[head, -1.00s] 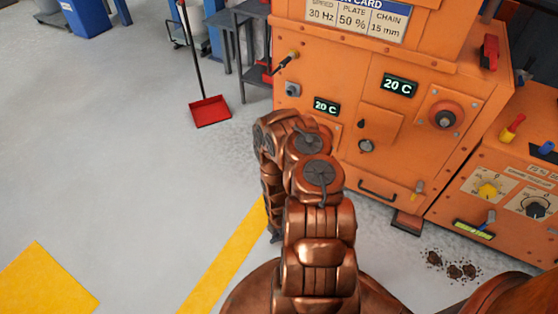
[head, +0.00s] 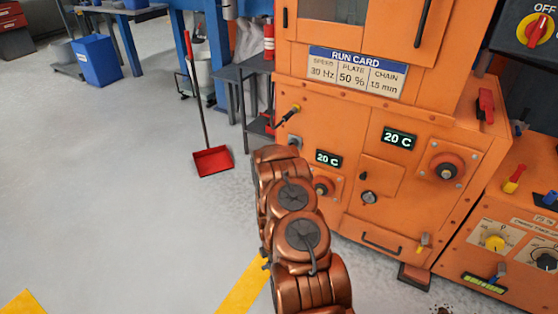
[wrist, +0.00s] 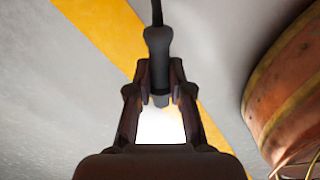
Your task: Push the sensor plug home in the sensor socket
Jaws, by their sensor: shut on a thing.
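The dark sensor plug (wrist: 158,47) shows in the wrist view, upright in the picture, with its thin cable running off the top edge. My gripper (wrist: 160,84) is shut on it, a finger on each side. Its lower end shows between the fingers over a bright patch. In the head view my arm hides the gripper and plug. A small grey fitting (head: 294,142) at the left edge of the orange machine front looks like the sensor socket. It is just above the top of my arm in the picture. The wrist view shows no socket, so the plug is apart from it there.
A red dustpan (head: 212,161) and a grey shelf (head: 240,72) stand left.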

